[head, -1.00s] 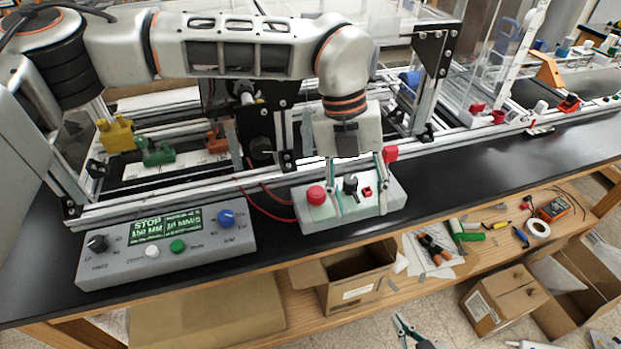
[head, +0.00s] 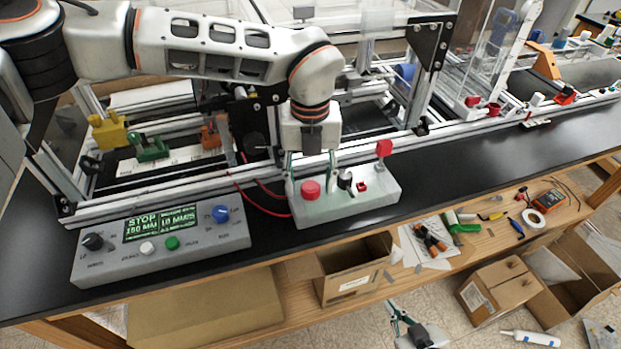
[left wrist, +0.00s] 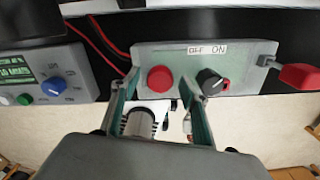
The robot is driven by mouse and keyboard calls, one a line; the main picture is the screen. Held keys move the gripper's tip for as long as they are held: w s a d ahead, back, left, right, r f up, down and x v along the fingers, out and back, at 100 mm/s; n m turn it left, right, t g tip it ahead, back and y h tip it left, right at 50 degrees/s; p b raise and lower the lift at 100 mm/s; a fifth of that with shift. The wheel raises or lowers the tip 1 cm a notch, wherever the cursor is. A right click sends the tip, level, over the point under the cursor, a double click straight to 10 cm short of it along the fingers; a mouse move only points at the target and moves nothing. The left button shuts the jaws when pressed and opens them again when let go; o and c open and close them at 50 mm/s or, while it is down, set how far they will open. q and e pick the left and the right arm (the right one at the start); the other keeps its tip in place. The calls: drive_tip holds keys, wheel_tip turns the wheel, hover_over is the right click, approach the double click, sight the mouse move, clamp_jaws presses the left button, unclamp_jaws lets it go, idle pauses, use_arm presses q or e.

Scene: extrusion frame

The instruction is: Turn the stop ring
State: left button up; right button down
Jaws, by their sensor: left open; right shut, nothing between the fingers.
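The grey switch box (head: 376,205) carries a red round button (head: 310,189), a black knob (head: 345,181) and a small red part (head: 362,187). No part is marked as the stop ring, so I cannot tell which it is. My left gripper (head: 312,168) points down at the box's left end, open. In the left wrist view its fingers (left wrist: 160,82) appear either side of the red button (left wrist: 160,78); contact is unclear. The black knob (left wrist: 209,80) sits right of them, below the OFF/ON label. My right gripper (head: 397,310) is shut and empty, low at the front.
A control panel (head: 190,258) with a green STOP display, knobs and buttons lies left of the switch box. The extrusion frame (head: 180,187) stands behind. A red tab (head: 384,148) rises at the box's right end. The black bench right of it is clear.

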use_arm(q)
drive_tip(key=shift+f, duration=0.15)
drive_tip(key=c, duration=1.1)
